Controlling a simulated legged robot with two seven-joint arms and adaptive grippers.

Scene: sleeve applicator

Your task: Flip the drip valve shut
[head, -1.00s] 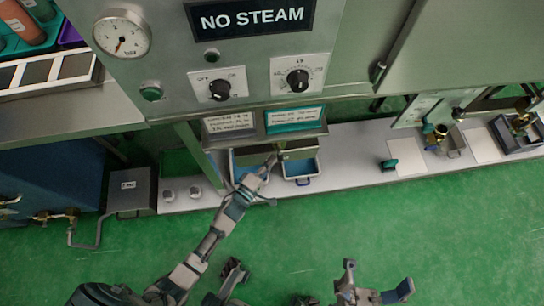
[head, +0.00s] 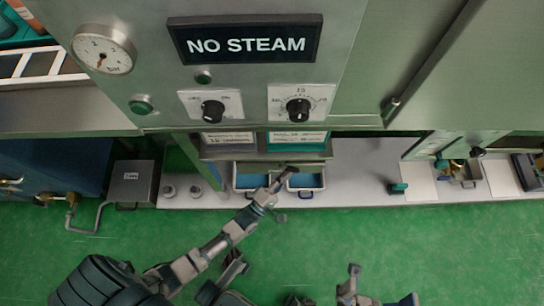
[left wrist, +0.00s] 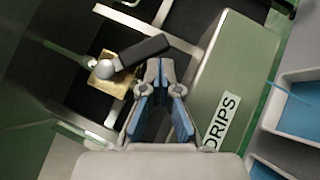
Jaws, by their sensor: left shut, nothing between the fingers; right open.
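The drip valve shows in the left wrist view as a brass body (left wrist: 112,80) with a grey rounded knob and a dark lever (left wrist: 143,51) slanting up to the right. My left gripper (left wrist: 160,72) is shut and empty, its fingertips just below the lever's free end in that view; I cannot tell whether they touch. In the head view my left gripper (head: 279,188) is in front of the blue-lined trays (head: 305,184), and the valve cannot be made out there. My right gripper (head: 380,296) is open and empty at the bottom edge, partly cut off.
A green box marked DRIPS (left wrist: 222,95) stands right of my left fingers. The panel above has a NO STEAM sign (head: 246,42), two black knobs and a gauge (head: 103,50). A grey box (head: 137,183) stands left. The green floor (head: 440,240) in front is clear.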

